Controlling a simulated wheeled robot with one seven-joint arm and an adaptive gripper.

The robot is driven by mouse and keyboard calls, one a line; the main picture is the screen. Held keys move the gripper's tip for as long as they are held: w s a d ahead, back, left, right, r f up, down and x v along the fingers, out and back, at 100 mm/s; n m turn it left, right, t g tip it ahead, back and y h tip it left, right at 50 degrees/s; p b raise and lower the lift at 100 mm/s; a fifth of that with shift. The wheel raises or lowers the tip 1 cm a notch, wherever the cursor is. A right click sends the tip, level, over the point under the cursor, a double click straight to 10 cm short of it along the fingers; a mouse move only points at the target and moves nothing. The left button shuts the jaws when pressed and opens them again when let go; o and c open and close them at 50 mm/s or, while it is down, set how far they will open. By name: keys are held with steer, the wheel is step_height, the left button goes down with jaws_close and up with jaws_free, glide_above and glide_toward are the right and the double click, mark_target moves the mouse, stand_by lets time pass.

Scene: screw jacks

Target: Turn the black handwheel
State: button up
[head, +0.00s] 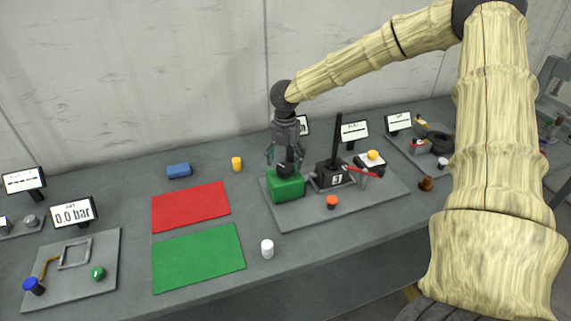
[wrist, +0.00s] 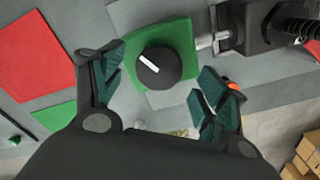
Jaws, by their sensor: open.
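The black handwheel (wrist: 159,67) is a round black knob with a white mark, on top of a green block (wrist: 184,36). In the head view the handwheel (head: 285,170) and the green block (head: 286,188) stand at the left end of a grey plate. My gripper (wrist: 163,88) is open, pointing down over the block. Its fingers lie to the left and right of the handwheel, apart from it as far as I can see. In the head view my gripper (head: 285,153) is just above the handwheel.
An orange knob (head: 332,202) is in front on the plate. A yellow cylinder (head: 237,164), red mat (head: 190,206) and white cylinder (head: 267,248) are to the left.

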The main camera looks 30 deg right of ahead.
mark_target(286, 167)
step_height(286, 167, up, 10)
steer(key=shift+f, duration=0.15)
steer(key=shift+f, duration=0.1)
stand_by(0.6)
